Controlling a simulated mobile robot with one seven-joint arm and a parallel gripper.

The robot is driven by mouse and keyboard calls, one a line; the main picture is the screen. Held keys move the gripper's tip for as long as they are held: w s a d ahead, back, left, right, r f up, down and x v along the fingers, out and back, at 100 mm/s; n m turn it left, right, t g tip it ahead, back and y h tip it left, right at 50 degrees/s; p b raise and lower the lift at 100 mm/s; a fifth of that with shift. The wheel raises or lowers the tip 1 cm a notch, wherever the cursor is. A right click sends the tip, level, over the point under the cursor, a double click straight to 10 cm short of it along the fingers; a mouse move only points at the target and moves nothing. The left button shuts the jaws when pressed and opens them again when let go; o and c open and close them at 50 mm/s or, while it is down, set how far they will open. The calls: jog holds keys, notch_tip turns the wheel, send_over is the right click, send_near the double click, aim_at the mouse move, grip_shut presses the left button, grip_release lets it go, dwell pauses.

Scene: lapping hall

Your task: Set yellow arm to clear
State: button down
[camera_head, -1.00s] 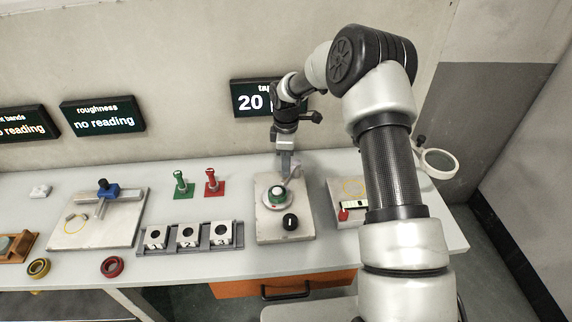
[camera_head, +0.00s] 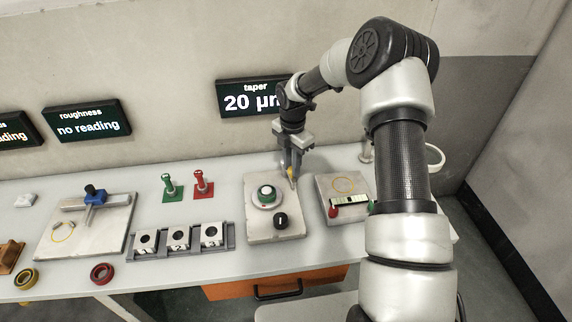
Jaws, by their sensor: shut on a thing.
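A small yellow piece (camera_head: 290,171), which looks like the yellow arm, shows between the fingers of my gripper (camera_head: 292,178). The gripper points down at the back right of a pale plate (camera_head: 259,229) and is shut on this piece. Most of the piece is hidden by the fingers. On the same plate, left of my gripper, is a round dial with a green-and-white knob (camera_head: 266,194). A black knob (camera_head: 280,220) sits at the front. No mark for clear is legible.
Right of the plate is another pale plate (camera_head: 325,189) with a striped bar and a red knob. Left are green (camera_head: 169,187) and red (camera_head: 200,185) upright handles and a rack (camera_head: 224,240) of numbered blocks. The wall display (camera_head: 248,98) reads taper 20, partly hidden by my arm.

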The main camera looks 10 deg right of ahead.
jog(key=shift+w+d+n, duration=0.25)
jog(key=shift+d+n, duration=0.6)
jog(key=shift+n, duration=0.35)
jog(key=c, duration=1.5)
grip_release()
jog(key=shift+c, duration=0.2)
notch_tip(320, 180, up, 17)
jog(key=shift+r, duration=0.2)
